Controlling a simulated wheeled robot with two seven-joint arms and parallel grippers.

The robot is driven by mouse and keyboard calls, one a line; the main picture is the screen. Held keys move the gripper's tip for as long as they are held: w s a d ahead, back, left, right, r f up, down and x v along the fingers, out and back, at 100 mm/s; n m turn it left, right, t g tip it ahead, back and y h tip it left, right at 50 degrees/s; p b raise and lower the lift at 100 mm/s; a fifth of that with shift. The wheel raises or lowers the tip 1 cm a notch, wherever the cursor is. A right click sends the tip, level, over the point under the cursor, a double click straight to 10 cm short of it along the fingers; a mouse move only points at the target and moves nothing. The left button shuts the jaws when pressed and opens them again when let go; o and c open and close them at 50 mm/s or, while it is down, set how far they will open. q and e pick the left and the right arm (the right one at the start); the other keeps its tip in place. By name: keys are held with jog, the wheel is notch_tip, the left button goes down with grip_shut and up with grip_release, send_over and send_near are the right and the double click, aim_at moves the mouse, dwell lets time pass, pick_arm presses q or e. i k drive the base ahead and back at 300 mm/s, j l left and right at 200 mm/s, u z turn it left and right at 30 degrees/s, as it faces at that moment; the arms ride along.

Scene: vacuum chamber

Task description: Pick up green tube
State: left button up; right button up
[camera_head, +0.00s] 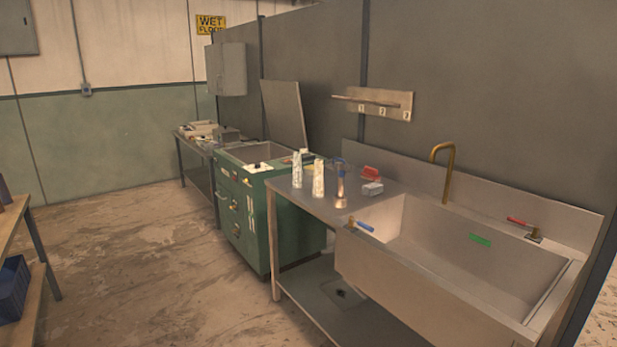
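I cannot clearly make out a green tube. On the metal counter (288,187) left of the sink stand two pale bottles, one farther left (297,170) and one closer (318,180). Beside them stands an upright metallic item with a blue top (341,188). Neither of my grippers is in view.
A green cabinet machine (243,220) with a raised lid (285,115) stands left of the counter. A red item (371,173) and a grey item (372,188) lie on the counter. A wooden shelf (20,225) with a blue bin (13,285) is at left. Open floor (140,260) lies between.

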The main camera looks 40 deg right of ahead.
aim_at(298, 180)
jog(key=z, duration=4.25)
jog(key=u, duration=3.15)
jog(key=i+j+z, duration=0.1)
jog(key=z, duration=0.25)
jog(key=i+j+z, duration=0.1)
jog(key=z, duration=0.3)
jog(key=i+j+z, duration=0.1)
jog(key=z, duration=0.25)
